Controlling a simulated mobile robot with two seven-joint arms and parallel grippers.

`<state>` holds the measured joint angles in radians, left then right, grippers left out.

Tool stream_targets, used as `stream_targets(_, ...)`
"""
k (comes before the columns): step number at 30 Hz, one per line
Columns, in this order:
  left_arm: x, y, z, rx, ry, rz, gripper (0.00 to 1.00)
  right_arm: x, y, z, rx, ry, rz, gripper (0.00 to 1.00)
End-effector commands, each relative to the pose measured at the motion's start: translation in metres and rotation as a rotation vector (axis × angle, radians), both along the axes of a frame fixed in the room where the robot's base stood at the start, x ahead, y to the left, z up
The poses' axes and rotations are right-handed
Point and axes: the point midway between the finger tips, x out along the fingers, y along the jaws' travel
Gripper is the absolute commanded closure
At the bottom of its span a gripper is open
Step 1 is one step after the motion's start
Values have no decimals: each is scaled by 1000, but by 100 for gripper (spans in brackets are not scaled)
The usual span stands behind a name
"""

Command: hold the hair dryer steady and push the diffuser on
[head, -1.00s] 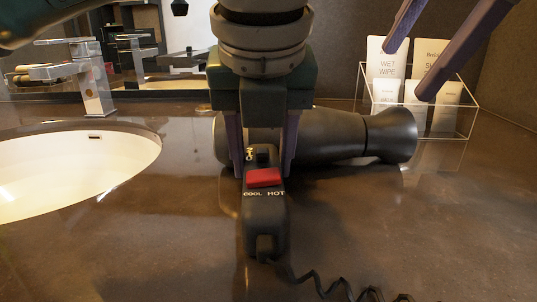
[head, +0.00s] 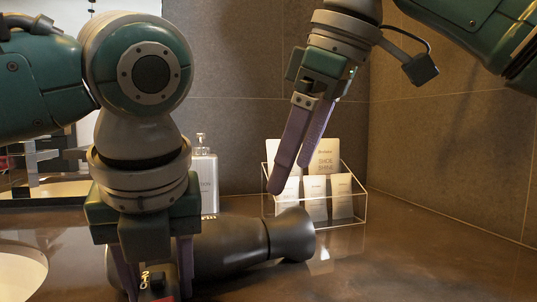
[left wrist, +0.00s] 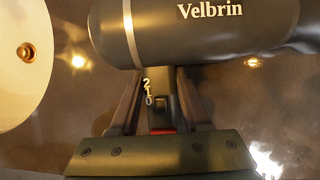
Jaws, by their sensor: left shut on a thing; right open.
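The dark grey hair dryer (head: 225,249) lies across the counter with its barrel pointing right. Its lettered barrel (left wrist: 205,35) fills the top of the left wrist view. My left gripper (head: 155,274) is shut on the dryer's handle (left wrist: 162,100), with one finger on each side. A dark flared piece, seemingly the diffuser (head: 291,235), sits at the barrel's right end with a seam between them. How firmly it is seated cannot be told. My right gripper (head: 290,177) is open and empty above the flared piece, its fingers pointing down and left.
A clear card holder (head: 343,205) with several cards stands just behind the flared piece. A clear bottle (head: 204,180) stands behind the barrel. The sink (head: 18,272) is at the left. The counter (head: 420,260) at the right is bare.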

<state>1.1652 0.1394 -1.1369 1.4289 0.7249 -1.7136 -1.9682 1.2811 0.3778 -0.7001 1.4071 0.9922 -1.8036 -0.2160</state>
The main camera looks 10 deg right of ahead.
Motion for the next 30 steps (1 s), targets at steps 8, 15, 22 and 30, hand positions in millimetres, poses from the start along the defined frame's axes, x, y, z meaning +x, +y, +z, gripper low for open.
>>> stream_targets(8,0,0,1,-2,-1,-1,100,1,2,3,231,143,-717,0)
stream_targets(15,0,0,1,-1,-1,-2,100,1,4,4,443,239,-1349,0)
stream_targets(22,0,0,1,0,-1,-1,100,0,5,6,631,294,-1868,0)
stream_targets(30,0,0,1,0,-1,-1,100,-1,5,5,739,316,-2150,0)
